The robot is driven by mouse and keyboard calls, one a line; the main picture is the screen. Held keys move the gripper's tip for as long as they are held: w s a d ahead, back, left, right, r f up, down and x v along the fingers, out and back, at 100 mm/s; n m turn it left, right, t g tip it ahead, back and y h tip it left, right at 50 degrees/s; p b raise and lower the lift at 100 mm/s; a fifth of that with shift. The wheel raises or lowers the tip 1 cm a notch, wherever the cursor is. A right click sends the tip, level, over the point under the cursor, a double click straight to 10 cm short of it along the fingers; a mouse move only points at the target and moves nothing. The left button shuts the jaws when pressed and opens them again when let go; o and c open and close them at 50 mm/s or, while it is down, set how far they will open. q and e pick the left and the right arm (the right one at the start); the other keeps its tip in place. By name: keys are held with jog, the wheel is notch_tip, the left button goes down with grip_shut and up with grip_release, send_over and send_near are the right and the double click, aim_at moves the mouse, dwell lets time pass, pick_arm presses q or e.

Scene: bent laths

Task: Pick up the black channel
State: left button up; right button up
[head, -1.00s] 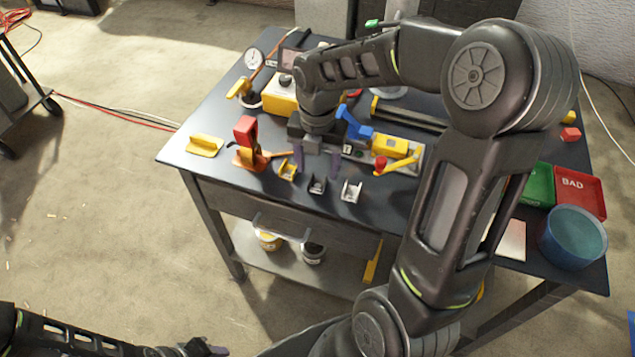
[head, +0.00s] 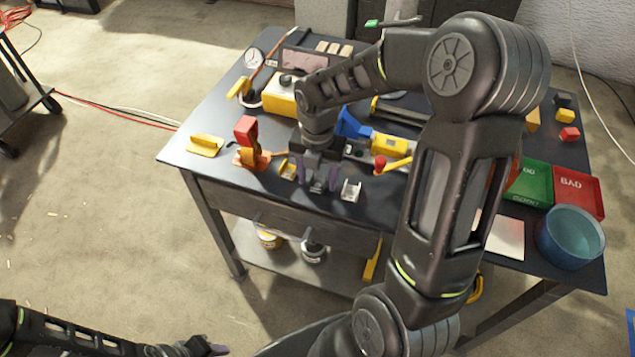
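The small black channel (head: 318,186) lies on the dark table near its front edge, between a yellow channel (head: 287,170) and a silver channel (head: 351,191). My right gripper (head: 318,182) points down over the black channel, one finger on each side of it. The fingers look apart, and I cannot see them touch the channel. The gripper body partly hides the channel. My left gripper (head: 208,348) is low at the bottom of the view, away from the table; whether it is open is unclear.
A red-and-orange clamp (head: 248,145) stands left of the channels. A yellow-and-blue device (head: 388,146) with a red-knobbed lever is on the right. A green tray (head: 530,183), a red tray (head: 577,190) and a blue bowl (head: 570,237) sit at the right end.

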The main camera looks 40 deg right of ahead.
aim_at(318, 186)
grip_shut()
dwell(0.4)
jog(key=shift+r, duration=0.1)
notch_tip(318, 186, up, 10)
jog(key=shift+b, duration=0.4)
dwell(0.6)
